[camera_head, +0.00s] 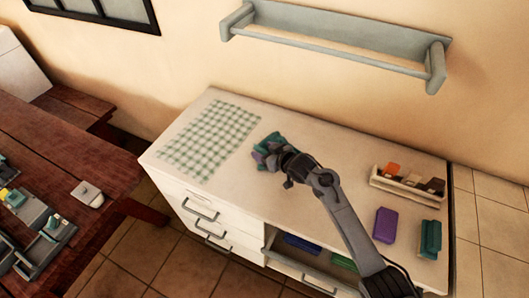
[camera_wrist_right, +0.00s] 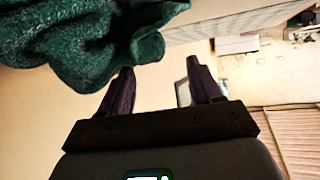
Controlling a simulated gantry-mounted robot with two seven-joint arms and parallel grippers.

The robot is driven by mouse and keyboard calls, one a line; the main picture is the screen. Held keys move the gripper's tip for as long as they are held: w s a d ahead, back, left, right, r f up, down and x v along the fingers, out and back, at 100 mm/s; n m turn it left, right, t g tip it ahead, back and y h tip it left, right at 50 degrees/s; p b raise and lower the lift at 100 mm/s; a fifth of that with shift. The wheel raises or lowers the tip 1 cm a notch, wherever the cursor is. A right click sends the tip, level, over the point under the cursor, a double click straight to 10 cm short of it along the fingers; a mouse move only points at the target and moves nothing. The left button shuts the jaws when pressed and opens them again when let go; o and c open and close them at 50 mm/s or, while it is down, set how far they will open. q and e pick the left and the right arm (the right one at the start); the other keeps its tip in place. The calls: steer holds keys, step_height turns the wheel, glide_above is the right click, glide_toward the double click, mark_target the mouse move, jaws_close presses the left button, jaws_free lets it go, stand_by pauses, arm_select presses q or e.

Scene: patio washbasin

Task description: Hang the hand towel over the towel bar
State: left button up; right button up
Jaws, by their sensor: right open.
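A crumpled dark green cloth with a purple patch, likely the hand towel (camera_head: 266,143), lies bunched on the white counter; in the right wrist view its dark green folds (camera_wrist_right: 85,35) fill the upper left. The grey towel bar (camera_head: 325,50) runs along the front of a wall-mounted shelf above the counter. My right gripper (camera_head: 280,168) is at the near side of the cloth. Its fingers (camera_wrist_right: 160,68) are apart, with no cloth seen between them; the cloth's edge hangs just beyond the tips. The gripper partly hides the cloth. My left gripper is not in view.
A green-checked cloth (camera_head: 210,137) lies flat on the counter's left part. At the right are a wooden caddy (camera_head: 408,188), a purple block (camera_head: 385,225) and a teal block (camera_head: 430,239). A wooden table (camera_head: 85,140) stands at left. The counter behind the bunched cloth is clear.

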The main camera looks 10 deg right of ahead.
steer(key=shift+w, duration=0.1)
stand_by(0.3)
jaws_close()
stand_by(0.6)
steer(key=shift+r, duration=2.25)
